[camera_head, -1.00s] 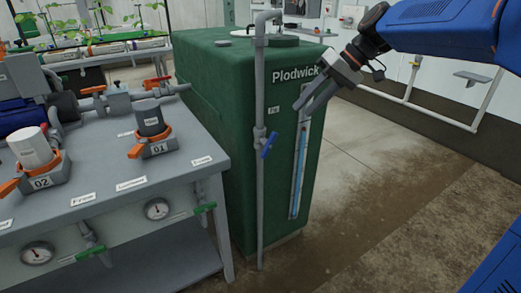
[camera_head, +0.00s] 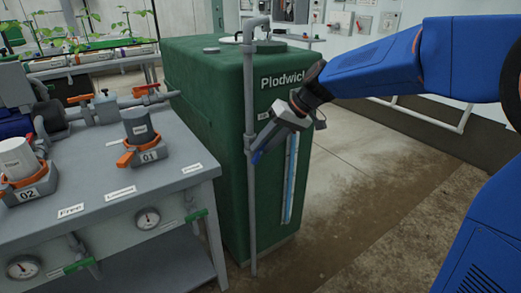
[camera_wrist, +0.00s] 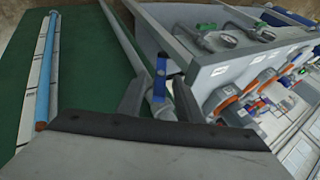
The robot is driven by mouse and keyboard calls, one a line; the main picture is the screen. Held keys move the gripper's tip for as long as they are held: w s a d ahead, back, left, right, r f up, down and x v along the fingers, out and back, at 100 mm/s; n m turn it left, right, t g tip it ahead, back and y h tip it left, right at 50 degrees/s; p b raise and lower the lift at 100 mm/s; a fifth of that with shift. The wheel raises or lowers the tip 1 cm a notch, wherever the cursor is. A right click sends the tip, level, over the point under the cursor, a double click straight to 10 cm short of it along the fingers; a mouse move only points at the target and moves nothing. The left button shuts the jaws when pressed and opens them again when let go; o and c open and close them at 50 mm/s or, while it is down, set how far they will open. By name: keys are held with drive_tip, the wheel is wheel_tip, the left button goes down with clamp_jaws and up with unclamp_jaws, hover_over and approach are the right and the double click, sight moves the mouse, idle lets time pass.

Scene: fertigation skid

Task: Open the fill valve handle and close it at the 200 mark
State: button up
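The level tube (camera_head: 290,178) on the tank's front shows blue liquid; in the wrist view, the blue tube (camera_wrist: 46,70) lies along a white scale. I cannot read its marks.
A grey bench (camera_head: 115,190) with orange-collared cups, gauges (camera_head: 147,218) and green-handled valves stands left of the tank. Its near corner is close to the pipe. Open concrete floor (camera_head: 350,200) lies right of the tank.

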drive_tip(key=shift+x, duration=1.2)
drive_tip(key=shift+c, duration=0.6)
clamp_jaws()
drive_tip(key=shift+d+f+m+g+y, duration=0.15)
drive_tip(key=shift+m+g+y, duration=0.15)
drive_tip(key=shift+g+y, duration=0.35)
drive_tip(key=y, duration=0.2)
drive_tip(key=m+g+y, duration=0.1)
drive_tip(key=y, duration=0.1)
drive_tip(key=shift+w+g, duration=0.15)
drive_tip(key=shift+g, duration=0.1)
drive_tip(key=m+y, duration=0.1)
drive_tip(key=y, duration=0.1)
drive_tip(key=g+y, duration=0.1)
drive_tip(key=y, duration=0.2)
drive_tip(key=shift+f+m, duration=0.2)
drive_tip(key=shift+m, duration=0.2)
drive_tip(key=shift+g, duration=0.3)
